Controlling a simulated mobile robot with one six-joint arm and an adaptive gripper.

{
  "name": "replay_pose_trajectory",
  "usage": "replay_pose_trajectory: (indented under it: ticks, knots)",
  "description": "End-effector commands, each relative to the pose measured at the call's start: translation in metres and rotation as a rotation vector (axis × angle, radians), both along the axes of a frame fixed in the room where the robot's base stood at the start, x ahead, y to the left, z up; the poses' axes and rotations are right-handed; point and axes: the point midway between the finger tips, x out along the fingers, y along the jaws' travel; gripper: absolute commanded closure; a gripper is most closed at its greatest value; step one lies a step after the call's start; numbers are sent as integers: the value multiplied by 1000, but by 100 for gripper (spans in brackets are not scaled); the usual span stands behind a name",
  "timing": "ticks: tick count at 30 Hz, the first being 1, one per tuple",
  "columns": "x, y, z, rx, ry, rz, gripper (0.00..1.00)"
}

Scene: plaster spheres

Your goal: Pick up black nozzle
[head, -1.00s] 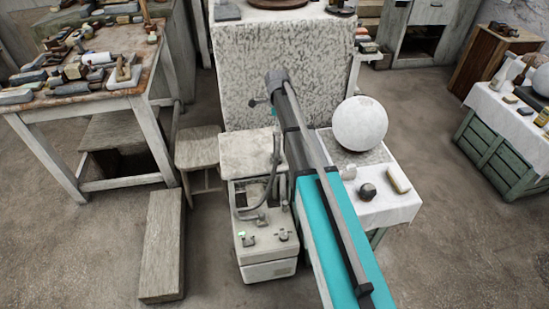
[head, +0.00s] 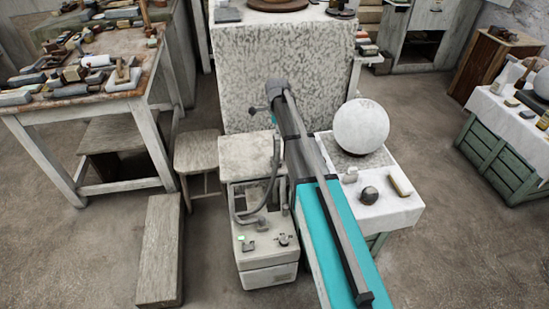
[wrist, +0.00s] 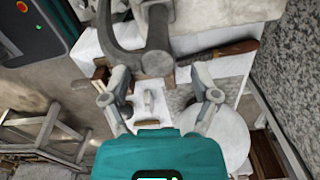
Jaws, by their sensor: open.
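I cannot make out a black nozzle for certain. In the head view a dark rounded object (head: 369,195) sits on the white-covered table (head: 402,212), right of my arm; I cannot tell whether it is the nozzle. My gripper (wrist: 158,76) is open in the wrist view, its two grey fingers spread apart. A small pale upright piece (wrist: 149,102) and a pale block (wrist: 148,124) show between the fingers, on the white surface beyond. The gripper touches nothing that I can see. In the head view my arm hides the gripper.
A large white sphere (head: 361,126) stands behind the dark object, and a yellowish block (head: 400,184) lies beside it. A grey machine (head: 267,243) with a hose stands left of my arm.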

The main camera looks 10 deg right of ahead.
Motion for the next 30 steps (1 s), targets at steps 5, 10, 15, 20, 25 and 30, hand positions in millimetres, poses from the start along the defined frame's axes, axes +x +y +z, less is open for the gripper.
replay_pose_trajectory:
  ticks: [5,10,15,20,25,30]
  knots:
    - [-1,1,-15,0,0,0,22]
    - [-2,1,-28,0,0,0,22]
    - [-2,1,-40,0,0,0,22]
    - [-2,1,-47,0,0,0,22]
    - [-2,1,-48,0,0,0,22]
    - [-2,1,-48,0,0,-1,22]
